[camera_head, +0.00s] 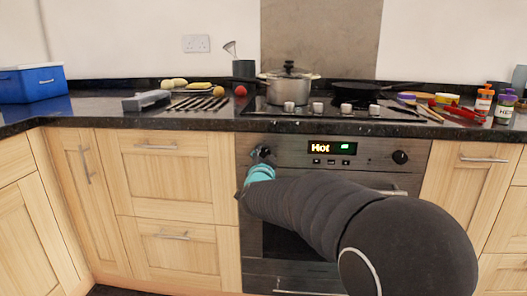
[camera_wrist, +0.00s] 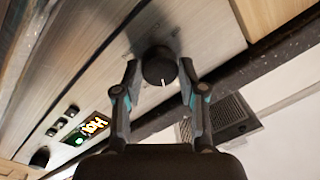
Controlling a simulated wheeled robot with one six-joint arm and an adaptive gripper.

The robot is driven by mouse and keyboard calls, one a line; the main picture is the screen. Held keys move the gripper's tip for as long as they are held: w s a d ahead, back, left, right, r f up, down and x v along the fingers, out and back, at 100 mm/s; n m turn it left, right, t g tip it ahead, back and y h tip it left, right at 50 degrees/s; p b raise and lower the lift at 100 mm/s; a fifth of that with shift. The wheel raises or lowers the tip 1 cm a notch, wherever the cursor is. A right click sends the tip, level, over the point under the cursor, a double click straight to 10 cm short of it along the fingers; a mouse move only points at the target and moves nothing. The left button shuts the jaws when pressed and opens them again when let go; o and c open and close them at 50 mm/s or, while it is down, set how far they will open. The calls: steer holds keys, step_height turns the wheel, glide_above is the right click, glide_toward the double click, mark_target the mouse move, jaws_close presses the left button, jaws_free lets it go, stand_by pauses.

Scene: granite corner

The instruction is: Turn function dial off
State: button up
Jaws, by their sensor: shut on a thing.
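The function dial is a round black knob (camera_wrist: 159,66) with a white pointer line, on the oven's front panel. In the wrist view my gripper (camera_wrist: 158,72) has one finger on each side of the knob, shut on it. In the head view my gripper (camera_head: 260,158) is at the left end of the oven panel, and it and my arm hide most of the dial. The oven display (camera_head: 332,148) reads "Hot" with a green mark beside it. It also shows, tilted, in the wrist view (camera_wrist: 92,127).
A second black dial (camera_head: 400,157) is on the panel's right. The oven handle (camera_head: 392,192) lies below, partly behind my arm. Above, the hob has several knobs along its front, a lidded pot (camera_head: 289,86) and a black pan (camera_head: 357,90). Wooden cabinets flank the oven.

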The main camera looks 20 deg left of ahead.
steer(key=n+p, duration=0.2)
steer(key=n, duration=0.3)
steer(key=shift+n, duration=0.4)
stand_by(0.3)
steer(key=o, duration=1.1)
steer(key=shift+o, duration=0.2)
steer(key=shift+p, duration=0.3)
steer(key=shift+d, duration=0.1)
steer(key=v, duration=1.2)
steer(key=shift+r, duration=0.15)
steer(key=shift+w, duration=0.1)
